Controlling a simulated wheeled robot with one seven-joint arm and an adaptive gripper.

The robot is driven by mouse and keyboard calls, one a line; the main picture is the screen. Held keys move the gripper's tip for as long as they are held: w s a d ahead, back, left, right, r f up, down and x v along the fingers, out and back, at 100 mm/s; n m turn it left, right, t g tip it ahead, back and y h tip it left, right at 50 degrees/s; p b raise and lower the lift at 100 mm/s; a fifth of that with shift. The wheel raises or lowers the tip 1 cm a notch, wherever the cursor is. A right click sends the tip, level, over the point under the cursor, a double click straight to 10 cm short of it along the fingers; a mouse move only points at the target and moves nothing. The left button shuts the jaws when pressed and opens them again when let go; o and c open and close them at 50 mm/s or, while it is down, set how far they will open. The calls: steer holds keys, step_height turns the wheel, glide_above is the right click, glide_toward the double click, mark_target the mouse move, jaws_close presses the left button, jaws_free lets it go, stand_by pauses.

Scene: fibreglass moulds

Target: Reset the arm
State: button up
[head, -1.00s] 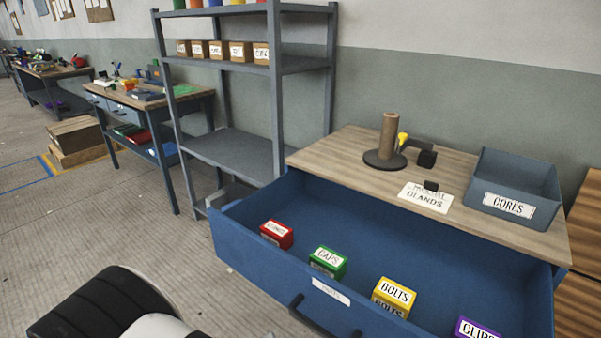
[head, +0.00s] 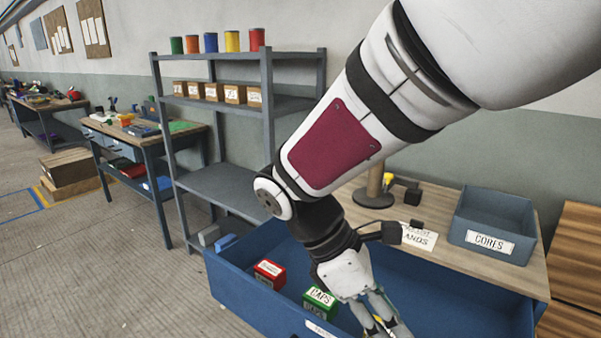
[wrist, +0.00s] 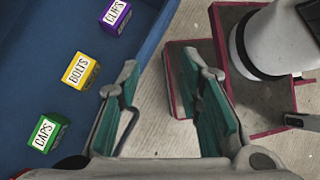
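My gripper (head: 381,322) hangs at the end of my arm near the front of the open blue drawer (head: 242,275). The open drawer fills the left of the wrist view. My arm hides part of the drawer in the head view.
A wooden top above the drawer bears a brown post (head: 375,183), a sign (head: 416,236) and a grey CORES bin (head: 494,226). A grey shelf unit (head: 267,145) stands left of the drawer. Floor (head: 120,270) at the left is clear.

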steer(key=s+d+r+m+t+y+p, duration=0.3)
steer(key=s+d+r+m+t+y, duration=0.3)
steer(key=s+r+m, duration=0.4)
steer(key=shift+s+d+r+m+t+y+p, duration=0.3)
steer(key=shift+s+d+m+y, duration=0.25)
steer(key=shift+m, duration=2.85)
steer(key=shift+d, duration=0.1)
stand_by(2.6)
